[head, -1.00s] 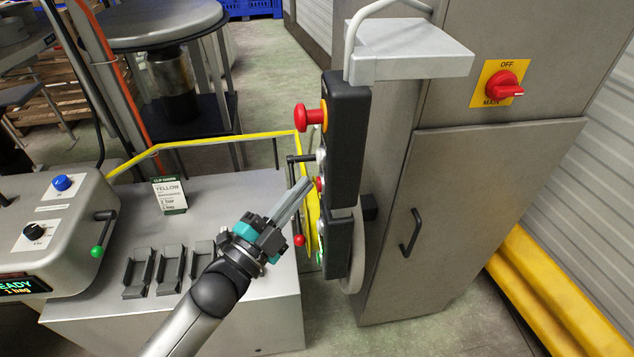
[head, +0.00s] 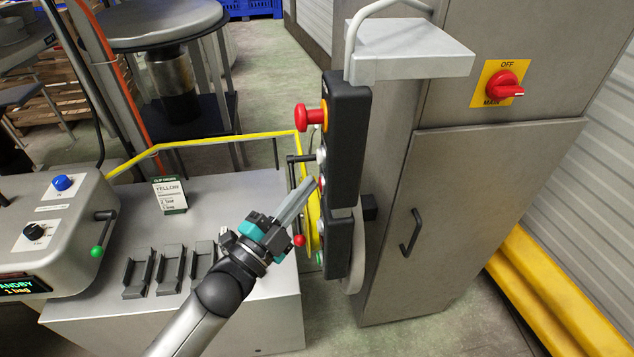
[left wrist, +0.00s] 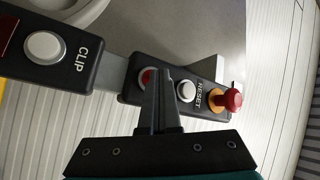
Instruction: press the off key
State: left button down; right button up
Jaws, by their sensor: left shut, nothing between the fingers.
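The red key (left wrist: 147,76) on the dark push-button box shows in the left wrist view beside a white key (left wrist: 187,91) near the RESET label. No OFF lettering can be read at it. My left gripper (left wrist: 156,74) is shut and empty, and its fingertips cover part of the red key. In the head view the left gripper (head: 311,183) points up and right, its tips at the button side of the box (head: 346,130). The tips look to be at the red key; contact cannot be made out for certain. My right gripper is not in view.
A red mushroom button (head: 309,117) sticks out above the tips. A white CLIP key (left wrist: 45,46) lies on the lower box. A red rotary main switch (head: 503,86) is on the cabinet. A yellow rail (head: 215,138) and the bench with a machine lie left.

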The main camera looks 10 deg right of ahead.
pick_arm(q)
jog(key=shift+a, duration=0.8)
jog(key=shift+a+p, duration=0.35)
jog(key=shift+a, duration=2.15)
